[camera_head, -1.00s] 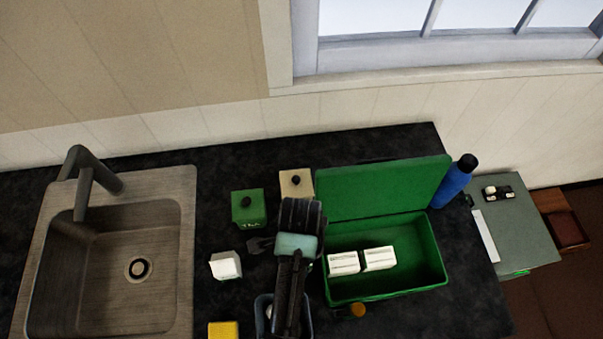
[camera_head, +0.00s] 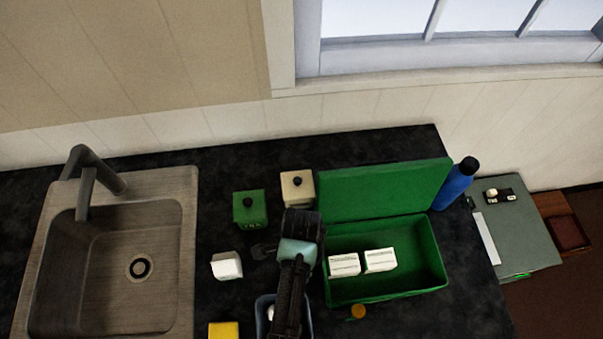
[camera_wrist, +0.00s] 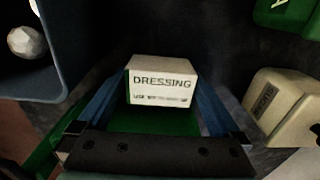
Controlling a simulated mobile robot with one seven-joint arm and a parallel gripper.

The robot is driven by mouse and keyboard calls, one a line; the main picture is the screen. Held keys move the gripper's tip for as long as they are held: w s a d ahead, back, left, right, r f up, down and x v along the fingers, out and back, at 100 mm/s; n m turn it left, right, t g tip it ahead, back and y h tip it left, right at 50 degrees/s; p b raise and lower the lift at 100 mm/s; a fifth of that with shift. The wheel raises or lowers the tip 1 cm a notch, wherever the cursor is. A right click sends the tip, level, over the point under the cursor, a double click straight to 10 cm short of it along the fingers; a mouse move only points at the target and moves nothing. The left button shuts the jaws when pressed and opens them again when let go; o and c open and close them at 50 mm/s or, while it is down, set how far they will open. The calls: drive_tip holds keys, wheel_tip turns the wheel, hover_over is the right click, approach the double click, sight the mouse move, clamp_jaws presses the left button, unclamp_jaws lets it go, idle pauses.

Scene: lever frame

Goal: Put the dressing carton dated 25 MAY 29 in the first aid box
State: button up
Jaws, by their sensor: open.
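A white dressing carton (camera_head: 227,265) stands on the dark counter, left of my gripper (camera_head: 263,250) in the head view. In the wrist view the carton (camera_wrist: 160,84) shows the word DRESSING and a use-by line too small to read. It appears between the two blue fingers of my open gripper (camera_wrist: 160,100), ahead of the palm; I see no grip on it. The green first aid box (camera_head: 437,265) stands open to the right, its lid raised at the back. Two more white cartons, one on the left (camera_head: 344,265) and one on the right (camera_head: 380,260), lie inside it.
A green tin (camera_head: 249,209) and a cream canister (camera_head: 297,189) stand behind my gripper. A blue-grey bin (camera_wrist: 45,75) is close by. A yellow block (camera_head: 223,331), an orange-capped item (camera_head: 358,311) and a blue bottle (camera_head: 455,185) are around. The sink (camera_head: 120,270) is at left.

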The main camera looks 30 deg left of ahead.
wheel_tip(320, 180, up, 12)
drive_tip(key=shift+f+b, duration=0.15)
drive_tip(key=shift+b, duration=0.15)
drive_tip(key=shift+c, duration=0.3)
drive_tip(key=shift+r, duration=0.2)
drive_tip(key=shift+c, duration=1.1)
drive_tip(key=shift+r+n, duration=0.15)
drive_tip(key=shift+n, duration=0.25)
drive_tip(key=shift+c, duration=1.2)
drive_tip(key=shift+r+n, duration=0.1)
drive_tip(key=shift+n, duration=0.7)
drive_tip(key=shift+c, duration=0.6)
wheel_tip(320, 180, down, 7)
drive_tip(key=n, duration=0.7)
drive_tip(key=n+p, duration=0.1)
drive_tip(key=n, duration=0.7)
drive_tip(key=shift+w+a+r+n+p, duration=0.1)
drive_tip(key=shift+a+r+n+p, duration=0.1)
drive_tip(key=shift+n+p, duration=0.1)
drive_tip(key=f, duration=0.1)
drive_tip(key=f+p, duration=0.1)
drive_tip(key=f, duration=0.1)
drive_tip(key=shift+d+f, duration=0.25)
drive_tip(key=shift+f, duration=0.8)
